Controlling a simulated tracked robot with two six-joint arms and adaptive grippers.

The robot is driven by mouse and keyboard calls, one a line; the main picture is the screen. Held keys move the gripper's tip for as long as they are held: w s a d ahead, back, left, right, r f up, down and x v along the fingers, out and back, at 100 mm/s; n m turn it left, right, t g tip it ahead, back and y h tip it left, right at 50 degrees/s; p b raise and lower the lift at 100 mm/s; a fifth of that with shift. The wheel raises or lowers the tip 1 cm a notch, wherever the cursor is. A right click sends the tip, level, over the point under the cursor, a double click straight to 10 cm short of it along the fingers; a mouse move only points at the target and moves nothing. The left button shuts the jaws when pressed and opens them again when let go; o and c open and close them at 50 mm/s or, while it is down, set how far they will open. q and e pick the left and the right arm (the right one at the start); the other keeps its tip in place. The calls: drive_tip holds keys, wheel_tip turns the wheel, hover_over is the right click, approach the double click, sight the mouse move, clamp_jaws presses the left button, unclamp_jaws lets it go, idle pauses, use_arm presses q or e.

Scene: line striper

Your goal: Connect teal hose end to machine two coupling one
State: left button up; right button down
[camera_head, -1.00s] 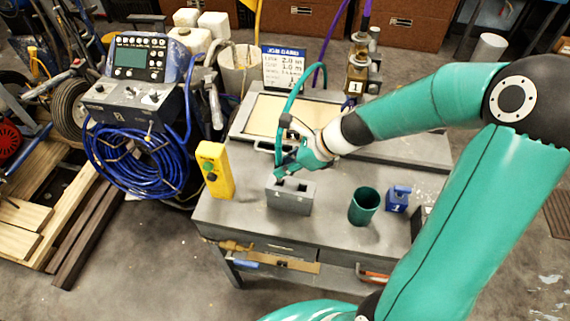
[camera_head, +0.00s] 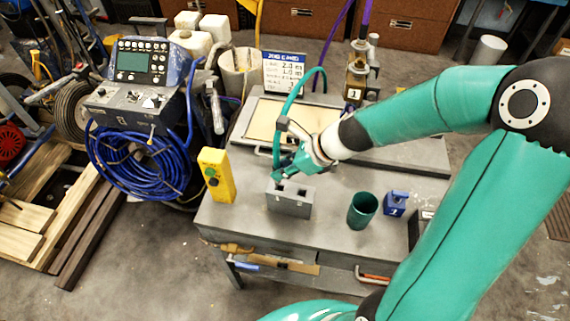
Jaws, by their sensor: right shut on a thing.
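My right gripper (camera_head: 281,174) is shut on the end of the teal hose, just above and behind a grey two-hole block (camera_head: 290,203) on the workbench. The fingers mostly hide the hose end. The teal hose (camera_head: 292,97) rises from the gripper and arches to the right over the tray. A brass fitting stack (camera_head: 357,72) with a "1" plate stands at the back of the bench, with a purple hose (camera_head: 364,20) above it. I cannot tell which machine that fitting belongs to. My left gripper is not in view.
On the grey bench (camera_head: 240,225) stand a yellow control box (camera_head: 216,175), a green cup (camera_head: 362,210), a blue block (camera_head: 396,203) and a white sign (camera_head: 283,70). At left is the striper with its display (camera_head: 140,62) and coiled blue hose (camera_head: 140,165).

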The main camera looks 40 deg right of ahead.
drive_tip(key=w+d+r+m, duration=0.1)
drive_tip(key=w+d+r, duration=0.25)
drive_tip(key=r, duration=0.35)
drive_tip(key=w+d+r, duration=0.3)
drive_tip(key=d+r, duration=0.2)
drive_tip(key=r, duration=0.2)
drive_tip(key=s+d+r+m+t+h+p, duration=0.1)
drive_tip(key=d+r+m+p, duration=0.1)
drive_tip(key=d+r, duration=0.65)
drive_tip(key=s+d+r+m+h+p, duration=0.15)
drive_tip(key=d+r, duration=0.45)
drive_tip(key=d, duration=0.6)
drive_tip(key=shift+h, duration=0.25)
drive_tip(key=shift+w+f+b, duration=0.2)
drive_tip(key=shift+f+b, duration=1.5)
drive_tip(key=shift+f, duration=1.5)
drive_tip(key=shift+p, duration=0.3)
drive_tip(key=shift+s+f+b, duration=0.1)
drive_tip(key=shift+f+b, duration=0.8)
drive_tip(key=shift+f, duration=0.85)
